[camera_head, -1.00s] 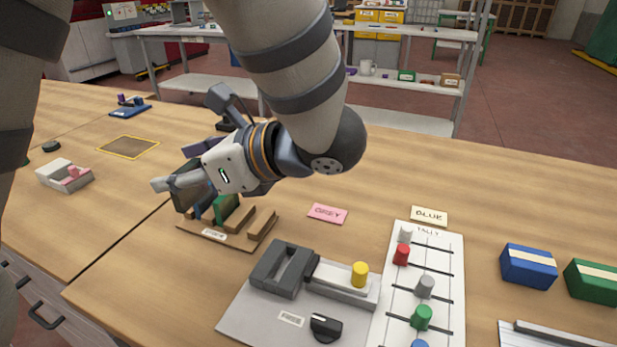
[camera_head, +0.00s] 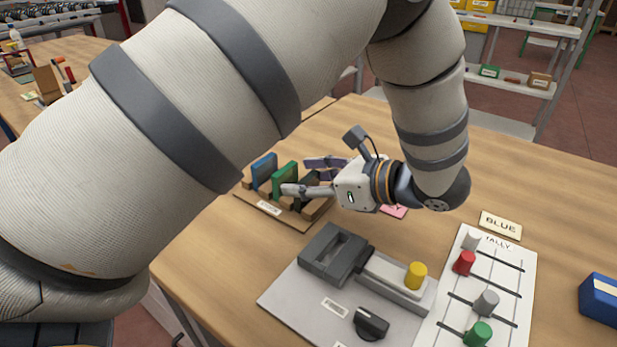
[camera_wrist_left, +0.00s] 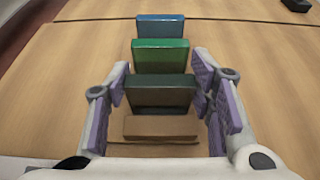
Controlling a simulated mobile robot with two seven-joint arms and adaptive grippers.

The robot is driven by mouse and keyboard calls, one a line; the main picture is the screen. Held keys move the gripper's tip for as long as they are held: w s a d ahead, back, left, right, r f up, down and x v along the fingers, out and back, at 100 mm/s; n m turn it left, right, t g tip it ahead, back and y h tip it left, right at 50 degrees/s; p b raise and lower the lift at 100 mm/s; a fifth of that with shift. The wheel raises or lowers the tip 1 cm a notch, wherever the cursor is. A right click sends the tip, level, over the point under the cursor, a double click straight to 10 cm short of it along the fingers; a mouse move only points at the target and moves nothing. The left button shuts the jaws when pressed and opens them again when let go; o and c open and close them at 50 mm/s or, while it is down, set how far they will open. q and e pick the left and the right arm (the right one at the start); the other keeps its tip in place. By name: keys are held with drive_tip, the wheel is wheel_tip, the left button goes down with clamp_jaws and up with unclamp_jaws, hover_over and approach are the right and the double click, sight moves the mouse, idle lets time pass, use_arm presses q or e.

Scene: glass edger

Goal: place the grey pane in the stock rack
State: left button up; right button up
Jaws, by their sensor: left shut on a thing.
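The stock rack (camera_head: 291,219) is a low wooden stand with a label on its front, on the bench. A blue pane (camera_head: 264,167) and a green pane (camera_head: 285,177) stand upright in it. The dark grey pane (camera_wrist_left: 160,95) stands upright behind the rack's nearest wooden bar (camera_wrist_left: 161,128) in the left wrist view, in line with the others. My left gripper (camera_head: 305,176) is shut on the grey pane, one purple-padded finger at each side edge. In the head view a finger partly hides this pane. Whether its lower edge is fully seated cannot be told. My right gripper is out of view.
A grey fixture (camera_head: 335,253) with a yellow knob (camera_head: 416,275) and a black dial stands in front of the rack. A tally board (camera_head: 490,290) with coloured pegs, a BLUE card (camera_head: 500,226) and a blue block (camera_head: 601,299) are to the right. My arm covers the left.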

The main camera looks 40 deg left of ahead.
use_arm(q)
drive_tip(key=o, duration=1.2)
drive_tip(key=shift+r, duration=0.1)
drive_tip(key=v, duration=1.2)
drive_tip(key=shift+w+r+p, duration=0.1)
drive_tip(key=shift+p, duration=0.25)
